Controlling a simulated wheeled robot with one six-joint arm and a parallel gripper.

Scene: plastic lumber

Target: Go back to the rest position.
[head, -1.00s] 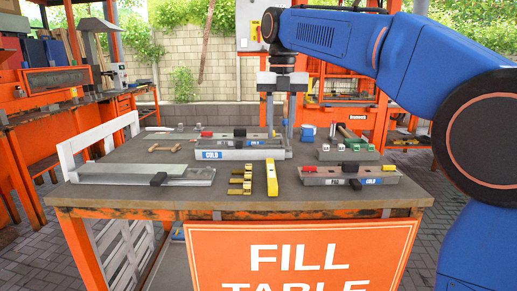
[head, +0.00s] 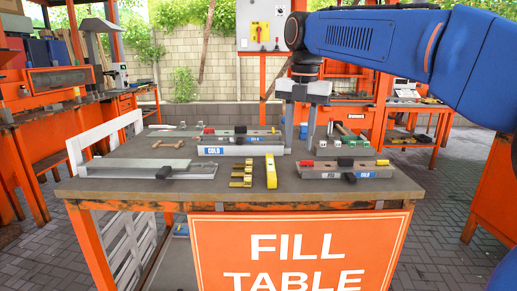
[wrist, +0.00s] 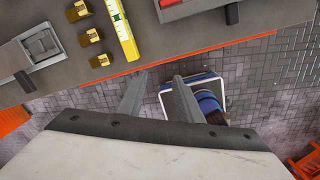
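My gripper (head: 299,149) hangs from my blue arm, fingers pointing down, right of the middle in the head view. Its two fingers are apart with nothing between them. In the wrist view the open fingertips (wrist: 160,76) show over grey paving, just short of the table's front edge. The work table (head: 120,190) has a grey top and an orange frame. On it are a long grey fixture with a blue "COLD" label (head: 208,150), a yellow level (head: 271,171) and several brass pieces (head: 241,176). None of these touches the gripper.
A grey plate fixture (head: 130,170) is at the left. A "FILL TABLE" sign (head: 300,265) hangs in front. Paved floor is open to the right of the table.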

